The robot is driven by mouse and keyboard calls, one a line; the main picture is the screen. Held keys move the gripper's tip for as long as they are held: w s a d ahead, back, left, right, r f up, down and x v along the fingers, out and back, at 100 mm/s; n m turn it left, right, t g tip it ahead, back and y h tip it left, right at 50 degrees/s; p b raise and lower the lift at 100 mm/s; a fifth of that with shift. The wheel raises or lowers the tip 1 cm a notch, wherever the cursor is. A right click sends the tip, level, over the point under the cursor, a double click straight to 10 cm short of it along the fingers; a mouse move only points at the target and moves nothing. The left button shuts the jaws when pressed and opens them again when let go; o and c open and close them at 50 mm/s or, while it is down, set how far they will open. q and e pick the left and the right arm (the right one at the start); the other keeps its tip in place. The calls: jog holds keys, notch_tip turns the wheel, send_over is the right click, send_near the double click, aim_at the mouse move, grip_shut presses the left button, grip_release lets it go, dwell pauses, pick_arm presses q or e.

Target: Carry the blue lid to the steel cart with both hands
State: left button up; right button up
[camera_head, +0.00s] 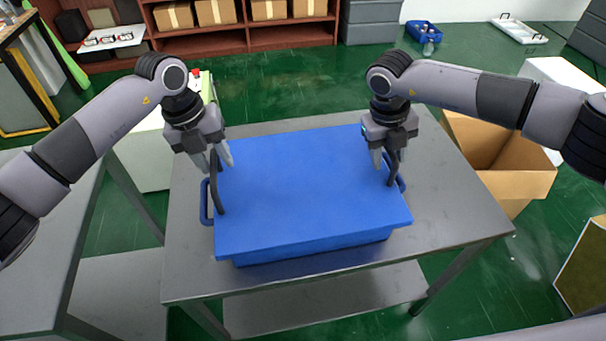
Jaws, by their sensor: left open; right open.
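The blue lid (305,190) lies flat on top of a blue box (315,250) on a steel table. The lid has a dark handle at its left edge (215,185) and another at its right edge (393,168). My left gripper (217,165) is open, pointing down at the upper end of the left handle. My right gripper (388,165) is open, pointing down at the right handle, with its fingers partly hiding it. I cannot tell whether either gripper touches its handle.
The steel table (455,215) has bare room around the box. Another grey steel surface (40,235) stands at the left. An open cardboard box (535,180) stands right of the table. A shelf with cartons (290,35) is at the back, and green floor lies between.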

pick_arm(q)
grip_shut()
pick_arm(e)
grip_shut()
pick_arm(q)
jog(key=shift+r, duration=0.2)
pick_arm(e)
jog(key=shift+r, duration=0.15)
